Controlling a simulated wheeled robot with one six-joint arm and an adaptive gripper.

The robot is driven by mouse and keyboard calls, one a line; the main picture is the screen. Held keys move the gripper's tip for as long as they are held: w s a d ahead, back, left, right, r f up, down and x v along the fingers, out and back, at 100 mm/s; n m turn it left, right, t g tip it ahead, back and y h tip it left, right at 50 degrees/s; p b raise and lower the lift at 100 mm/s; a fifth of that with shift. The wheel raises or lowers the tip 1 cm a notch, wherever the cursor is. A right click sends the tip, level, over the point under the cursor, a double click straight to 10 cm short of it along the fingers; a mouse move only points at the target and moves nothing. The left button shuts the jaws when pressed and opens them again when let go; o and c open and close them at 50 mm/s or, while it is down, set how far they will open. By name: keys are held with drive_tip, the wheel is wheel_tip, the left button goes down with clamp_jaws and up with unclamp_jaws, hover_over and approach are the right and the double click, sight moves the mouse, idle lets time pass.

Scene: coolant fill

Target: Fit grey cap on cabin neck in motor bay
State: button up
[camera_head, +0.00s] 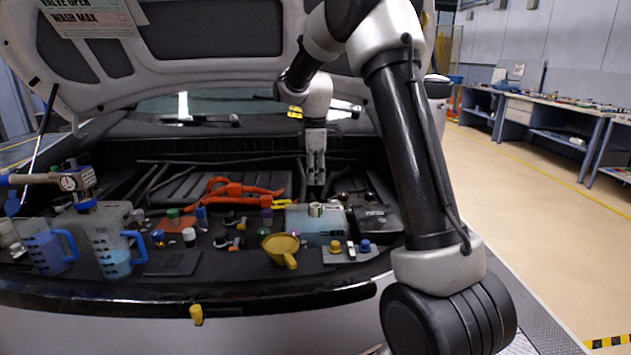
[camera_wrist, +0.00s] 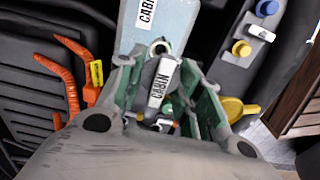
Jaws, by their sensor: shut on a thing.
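My gripper (camera_head: 316,183) hangs pointing down over the motor bay. In the wrist view, its green-padded fingers (camera_wrist: 160,115) are shut on the grey cap, whose white CABIN label (camera_wrist: 160,84) shows between them. The cap's lower side is hidden, and it is too small to make out in the head view. The pale cabin neck (camera_head: 315,209) rises from a translucent tank (camera_head: 310,225) below my gripper. In the wrist view, the neck's round opening (camera_wrist: 159,47) shows just beyond the cap, by the tank (camera_wrist: 175,22) with its own CABIN label. The cap looks apart from the neck.
A yellow cap (camera_head: 335,246) and a blue cap (camera_head: 365,246) sit to the right. Blue-handled jugs (camera_head: 115,255) stand at the left. The raised hood (camera_head: 215,30) hangs above.

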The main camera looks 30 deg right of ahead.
drive_tip(key=shift+a+f, duration=0.1)
drive_tip(key=shift+f, duration=0.05)
drive_tip(key=shift+f, duration=2.75)
drive_tip(key=shift+f, duration=1.45)
drive_tip(key=o, duration=1)
wheel_tip(320, 180, up, 12)
